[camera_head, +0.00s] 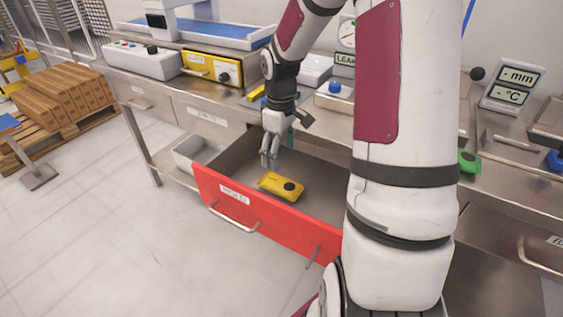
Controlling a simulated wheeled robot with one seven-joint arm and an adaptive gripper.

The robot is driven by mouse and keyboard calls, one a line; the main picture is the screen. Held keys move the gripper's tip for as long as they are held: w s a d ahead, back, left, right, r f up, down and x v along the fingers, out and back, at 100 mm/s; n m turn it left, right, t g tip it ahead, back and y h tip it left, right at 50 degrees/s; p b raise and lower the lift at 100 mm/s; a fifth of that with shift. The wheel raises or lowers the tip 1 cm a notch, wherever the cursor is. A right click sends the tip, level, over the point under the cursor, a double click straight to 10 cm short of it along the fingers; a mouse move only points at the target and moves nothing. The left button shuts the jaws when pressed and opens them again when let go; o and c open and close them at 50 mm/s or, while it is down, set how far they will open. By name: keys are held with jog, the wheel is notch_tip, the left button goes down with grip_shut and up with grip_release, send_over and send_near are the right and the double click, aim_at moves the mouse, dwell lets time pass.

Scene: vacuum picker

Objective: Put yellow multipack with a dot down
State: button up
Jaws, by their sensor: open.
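The yellow multipack with a black dot (280,185) lies in the open drawer with the red front (265,212). It rests on the drawer floor, close behind the red front. My gripper (268,163) points down over the drawer, above and a little left of the multipack. It is open and looks apart from the pack, with nothing between its fingers. My arm hides the right end of the drawer.
The steel workbench (165,82) runs above the drawer. A grey bin (190,152) stands left of the drawer. A yellow device (212,68) and a green item (468,161) sit on the bench. Boxes on a pallet (62,93) stand far left. The floor in front is clear.

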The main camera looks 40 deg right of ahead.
jog(key=s+a+r+m+h, duration=0.2)
jog(key=s+a+r, duration=0.95)
jog(key=r, duration=0.35)
jog(key=s+a+r+m+t+y, duration=0.1)
jog(key=s+a, duration=0.3)
jog(key=s, duration=0.3)
jog(key=s+a+r+m+y, duration=0.1)
jog(key=s+a, duration=0.3)
jog(key=s, duration=0.4)
jog(key=shift+s+t, duration=0.2)
jog(key=shift+t, duration=0.2)
